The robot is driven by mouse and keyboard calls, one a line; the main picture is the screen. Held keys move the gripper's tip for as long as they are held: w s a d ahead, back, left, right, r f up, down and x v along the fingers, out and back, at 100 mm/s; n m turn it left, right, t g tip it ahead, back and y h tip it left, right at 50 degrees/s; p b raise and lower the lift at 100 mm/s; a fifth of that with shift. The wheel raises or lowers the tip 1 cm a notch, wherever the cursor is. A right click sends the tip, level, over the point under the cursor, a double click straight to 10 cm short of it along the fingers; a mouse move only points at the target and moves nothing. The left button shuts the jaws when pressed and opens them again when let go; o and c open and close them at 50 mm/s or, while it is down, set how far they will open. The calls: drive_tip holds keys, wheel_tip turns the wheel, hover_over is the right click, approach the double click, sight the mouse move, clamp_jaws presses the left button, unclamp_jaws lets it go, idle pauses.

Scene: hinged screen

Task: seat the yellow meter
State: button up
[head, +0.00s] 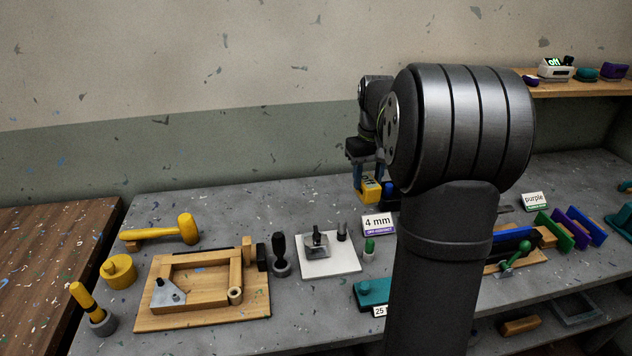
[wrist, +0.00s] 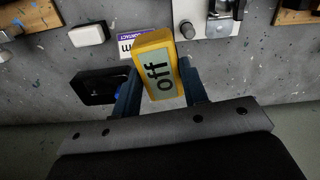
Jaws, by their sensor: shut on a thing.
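The yellow meter (head: 370,190) is held by my gripper (head: 366,178) above the grey bench, behind the 4 mm card. In the wrist view the meter (wrist: 155,60) lies tilted between the two blue fingers of my gripper (wrist: 160,75), and its pale screen reads "off". A black block or holder (wrist: 98,87) with a bit of blue lies on the bench to the left of the meter in the wrist view. In the head view my arm hides most of that area. I cannot tell how high the meter is above the bench.
The 4 mm card (head: 378,224) stands close by. A white plate with a clamp (head: 320,243), a green-topped peg (head: 369,248) and a wooden frame (head: 204,284) are nearer on the left. A teal block (head: 371,292) is at the front. Coloured panels (head: 572,229) stand at the right.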

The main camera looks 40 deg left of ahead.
drive_tip(key=w+d+r+m, duration=0.15)
drive_tip(key=d+m, duration=0.25)
drive_tip(key=d, duration=0.6)
drive_tip(key=w+d+r+m, duration=0.1)
drive_tip(key=w+d+m, duration=0.2)
drive_tip(key=d, duration=0.7)
drive_tip(key=w+d+r+m, duration=0.1)
drive_tip(key=w+d+m, duration=0.25)
drive_tip(key=d, duration=0.65)
drive_tip(key=s+a+f+n, duration=0.3)
drive_tip(key=s+a+n, duration=0.35)
drive_tip(key=a, duration=0.25)
drive_tip(key=s+a+f+n, duration=0.3)
drive_tip(key=s+a+n, duration=0.35)
drive_tip(key=a, duration=0.35)
drive_tip(key=s+a+f+n, duration=0.3)
drive_tip(key=s+n, duration=0.4)
drive_tip(key=s, duration=0.2)
drive_tip(key=s+a+f+n, duration=0.3)
drive_tip(key=s+n, duration=0.4)
drive_tip(key=s, duration=0.3)
drive_tip(key=shift+a, duration=0.55)
drive_tip(key=shift+f, duration=2.3)
